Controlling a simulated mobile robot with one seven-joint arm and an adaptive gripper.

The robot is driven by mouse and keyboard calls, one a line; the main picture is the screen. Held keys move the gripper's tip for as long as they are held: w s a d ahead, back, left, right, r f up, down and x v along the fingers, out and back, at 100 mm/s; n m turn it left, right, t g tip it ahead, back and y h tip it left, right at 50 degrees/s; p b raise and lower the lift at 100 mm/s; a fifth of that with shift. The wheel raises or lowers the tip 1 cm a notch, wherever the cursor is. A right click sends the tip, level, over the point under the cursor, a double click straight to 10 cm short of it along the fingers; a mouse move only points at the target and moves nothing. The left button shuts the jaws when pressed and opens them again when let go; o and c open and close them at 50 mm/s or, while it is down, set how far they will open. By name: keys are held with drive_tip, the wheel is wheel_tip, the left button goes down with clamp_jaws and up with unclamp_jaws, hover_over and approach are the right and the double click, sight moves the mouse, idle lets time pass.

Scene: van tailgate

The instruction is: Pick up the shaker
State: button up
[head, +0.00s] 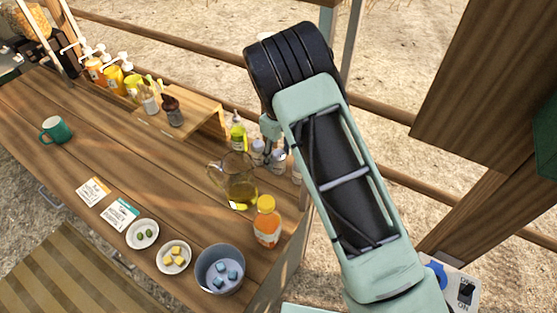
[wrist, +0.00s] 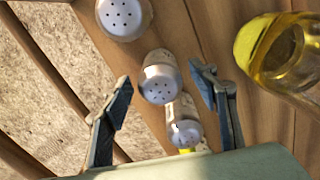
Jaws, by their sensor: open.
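Several shakers with pierced metal lids stand in a row near the table's far edge. In the wrist view one shaker (wrist: 160,80) is between my open fingers, touching neither that I can see. A second shaker (wrist: 123,18) is at the top and a third shaker (wrist: 184,128) is lower, close to the middle one. In the head view two shakers (head: 277,160) show beside my arm, partly hidden. My gripper (wrist: 160,72) is open and empty above the row. In the head view it is mostly hidden behind my arm.
A glass jug of yellow liquid (head: 240,188) stands close by and also shows in the wrist view (wrist: 290,50). A yellow-green bottle (head: 237,135), an orange bottle (head: 266,228) and a metal bowl (head: 239,280) stand around. The table's middle (head: 130,160) is clear.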

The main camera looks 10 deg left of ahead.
drive_tip(key=shift+f, duration=0.2)
drive_tip(key=c, duration=1.3)
drive_tip(key=shift+r, duration=0.15)
